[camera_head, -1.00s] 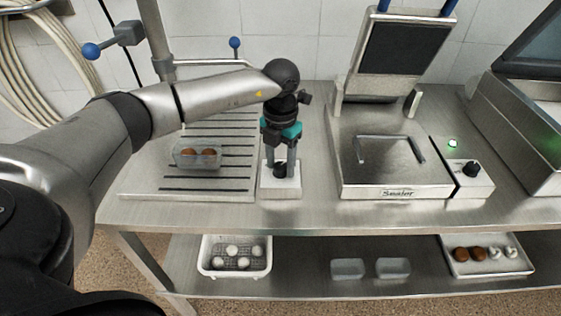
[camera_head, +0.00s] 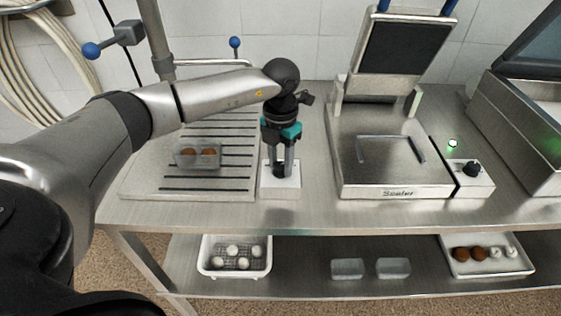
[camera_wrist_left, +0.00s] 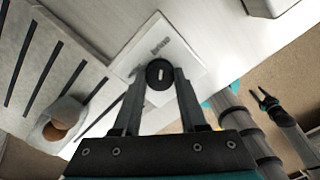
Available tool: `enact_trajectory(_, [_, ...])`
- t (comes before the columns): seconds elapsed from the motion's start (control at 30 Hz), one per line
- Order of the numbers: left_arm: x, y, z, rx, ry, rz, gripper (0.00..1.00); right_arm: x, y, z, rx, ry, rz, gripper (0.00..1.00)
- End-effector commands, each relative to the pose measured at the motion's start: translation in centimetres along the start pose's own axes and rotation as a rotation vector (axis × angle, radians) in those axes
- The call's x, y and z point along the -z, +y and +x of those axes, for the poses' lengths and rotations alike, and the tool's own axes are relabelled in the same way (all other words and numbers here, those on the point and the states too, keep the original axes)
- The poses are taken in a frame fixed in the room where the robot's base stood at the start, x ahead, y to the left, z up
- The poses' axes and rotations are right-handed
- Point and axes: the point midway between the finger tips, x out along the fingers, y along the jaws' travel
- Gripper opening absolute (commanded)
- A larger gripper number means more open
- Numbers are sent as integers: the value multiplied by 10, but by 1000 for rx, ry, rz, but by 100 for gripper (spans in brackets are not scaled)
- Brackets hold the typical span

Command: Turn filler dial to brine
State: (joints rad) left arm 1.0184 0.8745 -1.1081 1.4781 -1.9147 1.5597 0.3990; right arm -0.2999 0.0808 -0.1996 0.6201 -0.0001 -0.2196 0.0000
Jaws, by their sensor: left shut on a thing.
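The filler dial is a round black knob (camera_wrist_left: 159,74) with a pale line on its top, on a white plate (camera_head: 282,183) that stands on the steel table. In the left wrist view the plate bears the printed word "brine" (camera_wrist_left: 160,47), and the line points roughly toward it. My left gripper (camera_head: 281,172) reaches down from above and is shut on the knob, one finger on each side. In the left wrist view its fingers (camera_wrist_left: 160,80) flank the knob. A small black claw (camera_wrist_left: 263,97) at the right of that view seems to be my right gripper; its jaw state is unclear.
A white basket (camera_head: 234,268) sits on the lower shelf.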

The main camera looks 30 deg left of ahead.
Motion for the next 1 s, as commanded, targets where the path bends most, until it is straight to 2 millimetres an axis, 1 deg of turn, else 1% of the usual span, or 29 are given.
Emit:
enact_trajectory(0.27, [0, 0, 0, 0, -1, 213, 0, 0, 0, 3, 0, 0, 0, 50])
enact_trajectory(1.0, [-1, 0, 0, 0, -3, 917, 0, -1, -1, 15, 1, 0, 0, 50])
